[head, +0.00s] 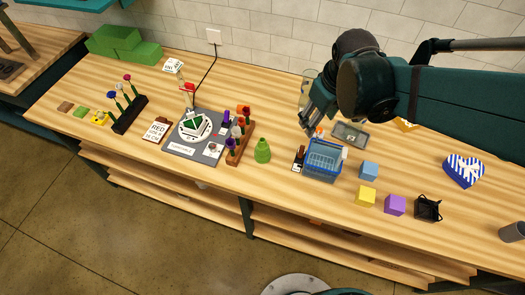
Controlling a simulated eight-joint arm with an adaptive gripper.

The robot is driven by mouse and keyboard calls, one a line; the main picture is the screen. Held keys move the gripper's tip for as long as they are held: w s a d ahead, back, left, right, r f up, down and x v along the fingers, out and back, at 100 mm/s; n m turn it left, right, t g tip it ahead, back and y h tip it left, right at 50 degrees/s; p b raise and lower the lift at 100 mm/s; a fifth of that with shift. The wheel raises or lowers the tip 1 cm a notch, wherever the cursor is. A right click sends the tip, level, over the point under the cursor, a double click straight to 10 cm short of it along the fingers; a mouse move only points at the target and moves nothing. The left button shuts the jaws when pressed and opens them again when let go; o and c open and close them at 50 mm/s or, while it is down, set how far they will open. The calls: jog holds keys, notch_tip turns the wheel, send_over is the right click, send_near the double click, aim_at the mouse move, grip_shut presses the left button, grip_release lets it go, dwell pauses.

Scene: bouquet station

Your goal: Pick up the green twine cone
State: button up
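The green twine cone (262,152) stands upright on the wooden table, just right of the brown flower rack and left of the blue basket. My gripper (309,128) hangs above the table to the right of and behind the cone, apart from it. Its fingers point down near the back of the blue basket. The fingers are small and dark, so I cannot tell whether they are open or shut.
The blue basket (322,160) stands right of the cone. The brown rack (240,143) with colored flowers is close on its left, beside the grey mat (178,147). Blue, yellow and purple cubes (395,205) lie farther right. Bare table lies in front of the cone.

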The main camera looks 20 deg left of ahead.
aim_at(262, 140)
jog(key=a+f+n, duration=0.2)
jog(key=a+f, duration=0.2)
jog(key=a, duration=0.1)
jog(key=s+a+f+n+g, duration=0.1)
jog(key=a+f, duration=0.3)
jog(key=a, duration=0.2)
jog(key=a+f+n+g, duration=0.1)
jog(key=a+f+n, duration=0.1)
jog(key=a+f, duration=0.2)
jog(key=shift+s+a+f+n+h, duration=0.15)
jog(key=shift+s+a+h, duration=0.05)
jog(key=shift+a, duration=0.25)
jog(key=shift+s+a+f+n+h, duration=0.1)
jog(key=shift+s+a+n+h, duration=0.1)
jog(key=shift+a, duration=0.25)
jog(key=shift+s+a+f+b, duration=0.15)
jog(key=shift+a+f+b, duration=0.15)
jog(key=shift+a+f, duration=0.1)
jog(key=shift+f, duration=1.3)
jog(key=shift+f, duration=0.1)
jog(key=shift+d+f, duration=0.1)
jog(key=shift+f, duration=2.4)
